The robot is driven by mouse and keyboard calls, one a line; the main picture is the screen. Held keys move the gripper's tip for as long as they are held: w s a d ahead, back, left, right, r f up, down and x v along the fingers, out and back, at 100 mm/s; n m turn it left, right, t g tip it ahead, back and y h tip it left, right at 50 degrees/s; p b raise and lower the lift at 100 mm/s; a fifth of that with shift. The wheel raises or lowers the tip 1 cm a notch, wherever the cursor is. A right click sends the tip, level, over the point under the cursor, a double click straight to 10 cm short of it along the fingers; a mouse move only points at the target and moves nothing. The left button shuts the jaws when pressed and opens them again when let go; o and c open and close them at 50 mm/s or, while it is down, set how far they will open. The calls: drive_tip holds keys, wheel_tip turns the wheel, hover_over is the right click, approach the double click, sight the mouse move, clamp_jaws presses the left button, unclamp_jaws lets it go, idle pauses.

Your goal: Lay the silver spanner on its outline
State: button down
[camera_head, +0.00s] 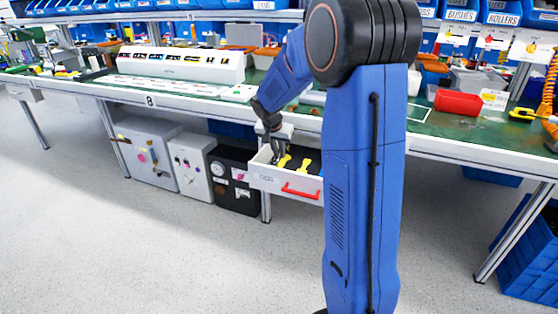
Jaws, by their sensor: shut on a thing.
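An open white drawer (262,180) with a red handle hangs under the bench. It has a dark inside with yellow shapes (304,166) in it; I cannot tell whether these are outlines or tools. My gripper (277,158) points down over the drawer's left part, close to a yellow shape. It is shut on a small grey thing that looks like the silver spanner. The spanner is too small and too covered by the jaws to make out clearly. I cannot tell whether it touches the drawer floor. My own blue arm hides the drawer's right end.
The green-topped bench (470,132) runs above the drawer. A black box (233,178) with a gauge and white boxes (147,152) stand left of the drawer. A red bin (457,103) sits on the bench at right. The grey floor in front is clear.

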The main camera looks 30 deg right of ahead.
sight(278, 156)
drive_tip(key=shift+f, duration=1.8)
drive_tip(key=shift+f, duration=0.1)
drive_tip(key=c, duration=1.7)
unclamp_jaws()
drive_tip(key=shift+f, duration=0.1)
drive_tip(key=shift+c, duration=0.2)
